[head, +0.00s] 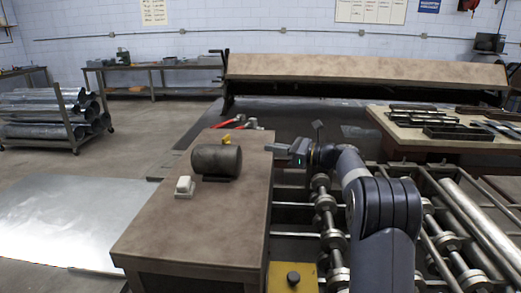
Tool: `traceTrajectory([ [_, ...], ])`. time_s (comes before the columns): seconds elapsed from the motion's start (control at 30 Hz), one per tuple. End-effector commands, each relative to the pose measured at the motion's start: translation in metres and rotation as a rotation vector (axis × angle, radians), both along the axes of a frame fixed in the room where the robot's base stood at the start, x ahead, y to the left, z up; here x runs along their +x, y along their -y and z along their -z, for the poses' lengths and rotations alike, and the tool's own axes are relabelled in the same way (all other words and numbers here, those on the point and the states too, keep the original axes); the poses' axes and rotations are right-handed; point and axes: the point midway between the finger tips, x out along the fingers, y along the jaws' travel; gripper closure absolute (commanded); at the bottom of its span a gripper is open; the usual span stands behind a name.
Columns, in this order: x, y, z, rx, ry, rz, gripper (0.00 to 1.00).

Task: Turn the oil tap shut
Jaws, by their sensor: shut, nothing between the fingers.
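A dark metal cylinder (213,161) lies on its side on a brown-topped bench (190,225). A small yellow piece (227,139) shows at its top far edge; it may be the oil tap, but it is too small to tell its shape or how it is turned. My gripper (271,147) is shut and empty, to the right of the cylinder and apart from it, over the bench's right edge. It points left. My arm reaches in from the lower right.
A small white block (184,187) sits in front of the cylinder. Red-handled tools (224,124) lie behind it. A roller conveyor (330,215) runs right of the bench. A yellow box with a black button (293,277) is at the front. The bench's front half is clear.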

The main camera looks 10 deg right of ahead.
Motion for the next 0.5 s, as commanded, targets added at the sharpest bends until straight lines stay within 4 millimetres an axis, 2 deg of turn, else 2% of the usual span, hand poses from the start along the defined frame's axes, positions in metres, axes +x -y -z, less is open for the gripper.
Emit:
traceTrajectory([
  [0.13, -0.003, 0.006, -0.002, -0.021, 0.029, -0.003, 1.0],
  [0.23, -0.003, 0.005, -0.006, -0.094, 0.126, -0.011, 1.0],
  [0.5, -0.002, 0.004, -0.022, -0.47, 0.647, -0.081, 1.0],
])
